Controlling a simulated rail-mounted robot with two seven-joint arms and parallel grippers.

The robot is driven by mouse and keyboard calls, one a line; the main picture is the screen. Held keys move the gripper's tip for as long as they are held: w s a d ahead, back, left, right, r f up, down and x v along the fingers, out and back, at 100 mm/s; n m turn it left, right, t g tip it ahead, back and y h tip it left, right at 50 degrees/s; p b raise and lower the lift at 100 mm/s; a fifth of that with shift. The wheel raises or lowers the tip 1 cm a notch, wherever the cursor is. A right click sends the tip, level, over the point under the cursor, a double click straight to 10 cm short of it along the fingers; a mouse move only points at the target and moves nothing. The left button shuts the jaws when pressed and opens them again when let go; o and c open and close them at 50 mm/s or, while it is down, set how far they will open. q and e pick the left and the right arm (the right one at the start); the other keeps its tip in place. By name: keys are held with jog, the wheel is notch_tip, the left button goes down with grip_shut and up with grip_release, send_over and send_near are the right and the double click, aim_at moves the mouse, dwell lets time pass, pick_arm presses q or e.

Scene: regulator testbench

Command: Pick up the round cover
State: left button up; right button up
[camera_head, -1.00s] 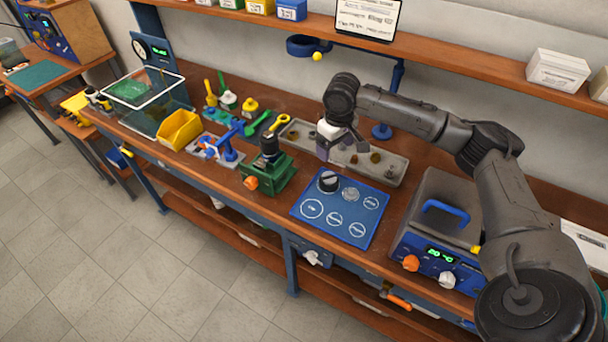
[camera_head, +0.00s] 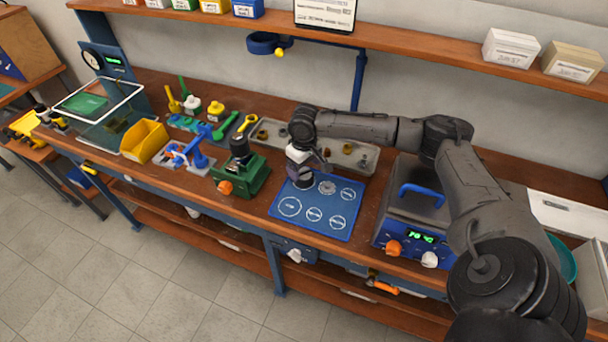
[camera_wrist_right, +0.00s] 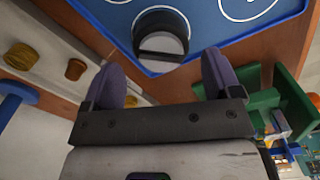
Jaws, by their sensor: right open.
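A round dark part with a pale grey face, which looks like the round cover (camera_wrist_right: 161,36), sits on the blue mat (camera_wrist_right: 215,38) near its corner in the right wrist view. In the head view it is mostly hidden by my right gripper (camera_head: 302,172), at the back left of the blue mat (camera_head: 285,225). My right gripper (camera_wrist_right: 162,66) is open, its two purple-grey fingers apart and pointing toward the cover. Nothing is between the fingers, and the cover lies just beyond their tips. My left gripper is not in view.
A grey tray (camera_head: 368,168) with several small parts lies behind the mat. A green fixture (camera_head: 240,180) stands close on the left, and a blue-fronted box with a handle (camera_head: 410,220) on the right. A shelf (camera_head: 430,58) runs above the bench.

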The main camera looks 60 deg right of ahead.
aim_at(304, 175)
jog(key=shift+f, duration=1.9)
jog(key=c, duration=0.7)
